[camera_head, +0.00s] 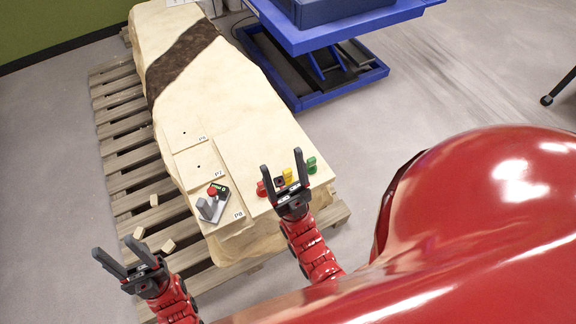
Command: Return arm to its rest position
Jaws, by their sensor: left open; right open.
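My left gripper (122,254) is open and empty, low at the left, over the pallet's near end beside the stone block. My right gripper (284,172) is open over the near right part of the pale stone block (230,100). Between and around its fingers stand small coloured pieces: a red one (261,189), a yellow one (287,175) and a green one (311,165). The gripper partly hides them, and I cannot tell whether it touches any. My red arms run down from both grippers.
A wooden pallet (125,150) carries the block. A grey device (209,208) with a red knob sits by the P8 label, near the P6 and P7 plates. A blue lift table (340,32) stands behind at the right. Wood chips (168,246) lie near my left gripper.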

